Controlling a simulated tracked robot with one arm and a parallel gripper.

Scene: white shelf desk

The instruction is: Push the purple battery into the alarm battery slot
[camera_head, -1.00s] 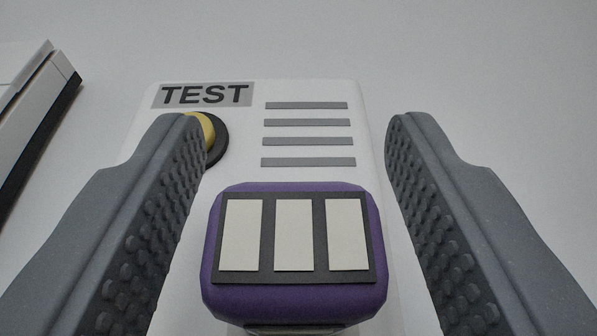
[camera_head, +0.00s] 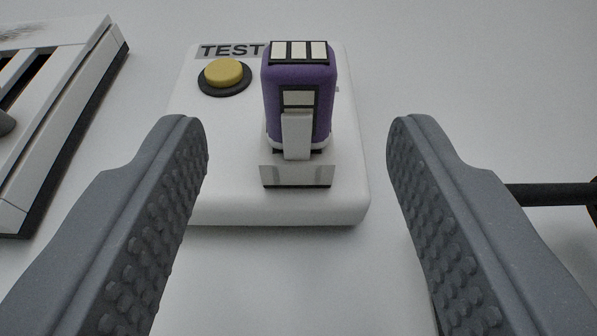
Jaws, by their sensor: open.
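The purple battery (camera_head: 297,75) stands upright at the white alarm box (camera_head: 215,135), with its lower end at the slot (camera_head: 296,174) on the front part of the box. White pads on a dark patch cover its top, and a white clip shows on its near face. I cannot tell how deep it sits in the slot. My gripper (camera_head: 297,140) is open and empty. Its two grey studded fingers are nearer to the camera than the battery, one to each side, and do not touch it.
A yellow button (camera_head: 224,73) on a black ring sits left of the battery, under a TEST label (camera_head: 230,50). A white, dark-edged object (camera_head: 65,110) lies at the left. A black rod (camera_head: 550,194) shows at the right. The pale surface in front of the box is clear.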

